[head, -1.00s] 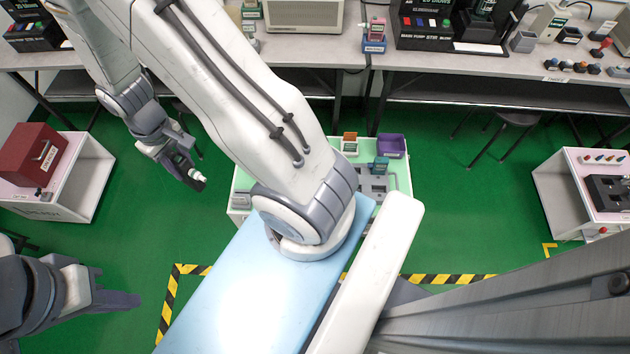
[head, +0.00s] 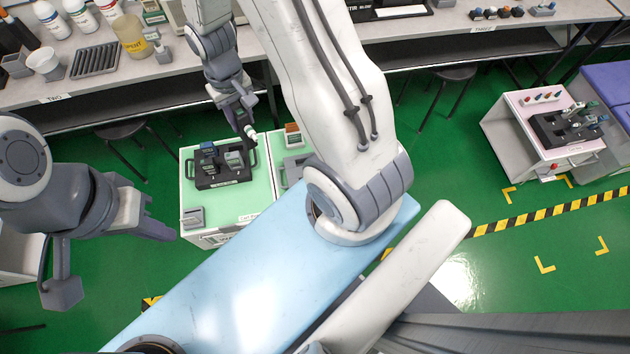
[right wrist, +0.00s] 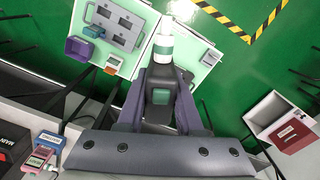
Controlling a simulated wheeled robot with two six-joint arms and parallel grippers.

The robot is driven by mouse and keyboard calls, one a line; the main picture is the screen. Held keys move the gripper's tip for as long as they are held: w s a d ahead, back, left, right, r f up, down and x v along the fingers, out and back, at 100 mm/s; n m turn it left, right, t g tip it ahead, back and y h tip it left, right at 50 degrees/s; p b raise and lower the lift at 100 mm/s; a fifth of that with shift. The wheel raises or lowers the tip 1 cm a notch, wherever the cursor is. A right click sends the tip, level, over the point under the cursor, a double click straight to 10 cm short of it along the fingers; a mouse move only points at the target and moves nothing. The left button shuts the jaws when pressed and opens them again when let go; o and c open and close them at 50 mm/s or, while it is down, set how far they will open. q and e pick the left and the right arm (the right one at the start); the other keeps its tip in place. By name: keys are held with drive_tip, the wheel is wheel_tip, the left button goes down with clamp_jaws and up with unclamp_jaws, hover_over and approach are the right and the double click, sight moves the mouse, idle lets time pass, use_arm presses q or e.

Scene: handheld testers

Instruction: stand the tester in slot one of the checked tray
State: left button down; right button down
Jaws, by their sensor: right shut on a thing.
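My right gripper (head: 248,128) is shut on a dark tester with a white-and-green top (head: 251,133), above the back of a pale green cart. I cannot read which tray is checked. My left gripper (head: 150,225) is off the cart's left side; its jaw gap is unclear.
A small grey device (head: 193,217) sits at the cart's front left corner. A long bench (head: 120,78) runs behind. A pink-topped cart (head: 515,105) stands right.

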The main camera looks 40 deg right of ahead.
drive_tip(key=s+d+f+m+b, duration=0.1)
drive_tip(key=d+f+m+b, duration=0.4)
drive_tip(key=f+b, duration=0.9)
drive_tip(key=d+f+m+b, duration=0.5)
drive_tip(key=f+m+b, duration=0.5)
drive_tip(key=f+b, duration=0.5)
drive_tip(key=s+d+f+m+b, duration=0.1)
drive_tip(key=d+f+m+b, duration=0.5)
drive_tip(key=f+b, duration=0.9)
drive_tip(key=shift+s+d+f+m, duration=0.15)
drive_tip(key=shift+f+m, duration=0.25)
drive_tip(key=shift+f, duration=0.4)
drive_tip(key=shift+s+a+f+m, duration=0.1)
drive_tip(key=shift+s+f+m, duration=0.1)
drive_tip(key=shift+f+m, duration=0.4)
drive_tip(key=shift+f, duration=0.2)
drive_tip(key=shift+f+b, duration=0.15)
drive_tip(key=shift+b, duration=0.15)
drive_tip(key=c, duration=0.6)
unclamp_jaws()
drive_tip(key=shift+o, duration=0.2)
